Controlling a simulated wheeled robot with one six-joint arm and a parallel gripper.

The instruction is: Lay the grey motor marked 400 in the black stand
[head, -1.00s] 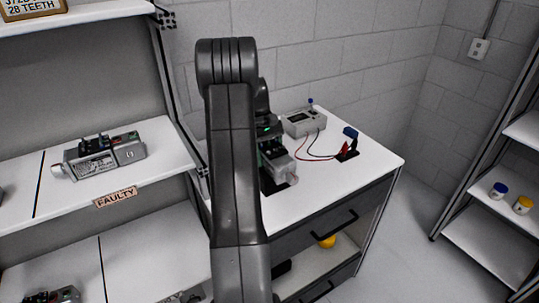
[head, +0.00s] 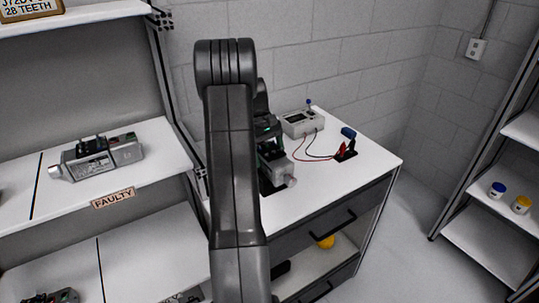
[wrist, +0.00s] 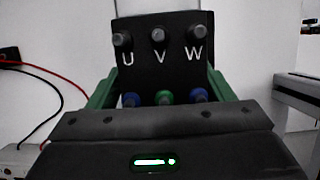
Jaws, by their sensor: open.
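A grey motor (head: 280,171) lies on the white worktop, partly hidden by my arm; its marking cannot be read. A dark shape (head: 265,186) at its near left side looks like part of the black stand, mostly hidden. My gripper (head: 268,148) is just above the motor. In the wrist view, its green fingers (wrist: 162,88) are open on either side of a black terminal block (wrist: 160,55) marked U, V, W, with blue and green terminals below. I cannot tell whether the fingers touch it.
A grey meter box (head: 301,123) and a small black holder with red and blue clips (head: 346,153) stand behind on the worktop (head: 335,178), joined by wires. Another grey motor (head: 98,157) lies on the left shelf above a FAULTY label (head: 113,198). The worktop's right front is clear.

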